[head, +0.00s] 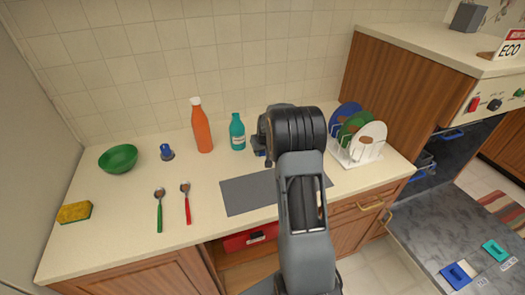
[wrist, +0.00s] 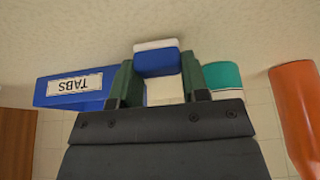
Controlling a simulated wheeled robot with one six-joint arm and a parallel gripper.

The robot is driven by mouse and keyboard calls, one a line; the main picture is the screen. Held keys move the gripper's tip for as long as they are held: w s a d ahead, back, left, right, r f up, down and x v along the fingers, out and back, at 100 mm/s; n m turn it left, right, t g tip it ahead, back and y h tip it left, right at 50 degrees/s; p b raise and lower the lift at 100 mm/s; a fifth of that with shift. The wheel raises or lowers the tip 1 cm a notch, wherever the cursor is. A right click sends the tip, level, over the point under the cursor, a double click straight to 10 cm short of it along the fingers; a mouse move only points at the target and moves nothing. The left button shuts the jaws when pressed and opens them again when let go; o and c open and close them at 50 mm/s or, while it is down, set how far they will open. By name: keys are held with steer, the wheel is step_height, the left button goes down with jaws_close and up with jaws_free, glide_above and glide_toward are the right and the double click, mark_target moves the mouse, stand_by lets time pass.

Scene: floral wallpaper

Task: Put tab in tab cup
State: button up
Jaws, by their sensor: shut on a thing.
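A blue-and-white tab (wrist: 155,64) is between the fingers of my gripper (wrist: 157,78) in the wrist view, which looks upside down. My gripper is shut on it. In the head view my arm hides the tab and most of the gripper. A blue box labelled TABS (wrist: 62,88) is beside the gripper, at the left of the wrist view. A blue square fitting (head: 457,275), likely the tab cup, is on the dark open dishwasher door at lower right in the head view, beside a small label. It is far from my gripper.
A teal fitting (head: 495,250) is beside the blue one on the door (head: 425,225). A teal bottle (head: 238,133) and an orange bottle (head: 201,128) stand on the counter near my gripper. A white dish rack (head: 360,155) with plates stands right of my arm.

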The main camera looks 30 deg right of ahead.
steer(key=shift+f, duration=0.3)
steer(key=shift+f, duration=0.2)
steer(key=o, duration=0.9)
